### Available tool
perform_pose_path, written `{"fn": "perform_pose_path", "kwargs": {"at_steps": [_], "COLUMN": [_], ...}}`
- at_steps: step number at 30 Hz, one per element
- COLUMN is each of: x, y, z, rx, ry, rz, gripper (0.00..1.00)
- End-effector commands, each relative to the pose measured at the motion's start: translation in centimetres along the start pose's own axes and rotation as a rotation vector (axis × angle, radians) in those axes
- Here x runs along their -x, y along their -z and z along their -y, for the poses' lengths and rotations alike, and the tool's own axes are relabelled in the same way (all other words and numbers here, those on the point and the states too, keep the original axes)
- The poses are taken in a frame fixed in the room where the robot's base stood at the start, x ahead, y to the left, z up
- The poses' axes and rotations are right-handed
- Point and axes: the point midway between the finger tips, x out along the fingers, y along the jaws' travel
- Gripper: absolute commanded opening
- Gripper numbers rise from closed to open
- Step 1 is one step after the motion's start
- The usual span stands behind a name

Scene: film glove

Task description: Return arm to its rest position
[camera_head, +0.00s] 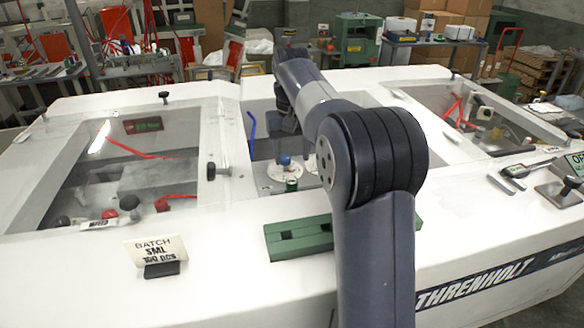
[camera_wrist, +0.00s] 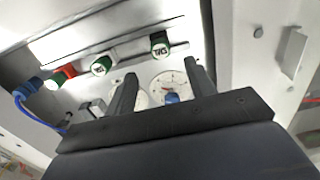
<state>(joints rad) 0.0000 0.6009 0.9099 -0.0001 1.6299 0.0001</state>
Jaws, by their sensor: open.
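My arm reaches from the front of the white machine over its middle opening. In the wrist view my gripper (camera_wrist: 160,78) shows as two dark fingers standing wide apart, with nothing held between them. Beyond the fingers are round white dials, one with a blue knob (camera_wrist: 172,98). The blue knob also shows in the head view (camera_head: 285,160), with a small green-capped part (camera_head: 291,184) near it. In the head view the fingers are not clear, as my arm hides part of the opening.
Green and white labelled caps (camera_wrist: 101,66) and a red one (camera_wrist: 64,74) line a rail in the wrist view. A green block with slots (camera_head: 299,239) and a batch sign (camera_head: 160,252) are on the machine's front ledge. Clear-covered bays lie left and right.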

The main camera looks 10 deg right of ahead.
Motion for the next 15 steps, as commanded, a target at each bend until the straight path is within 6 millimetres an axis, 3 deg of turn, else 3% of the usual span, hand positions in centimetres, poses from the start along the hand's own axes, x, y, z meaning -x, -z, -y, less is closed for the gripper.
{"fn": "perform_pose_path", "kwargs": {"at_steps": [5, 15], "x": [0.90, 0.80], "y": [-0.02, -0.04], "z": [0.00, 0.00], "rx": [0.000, 0.000], "ry": [0.000, 0.000], "rz": [0.000, 0.001], "gripper": [0.52, 0.52]}}
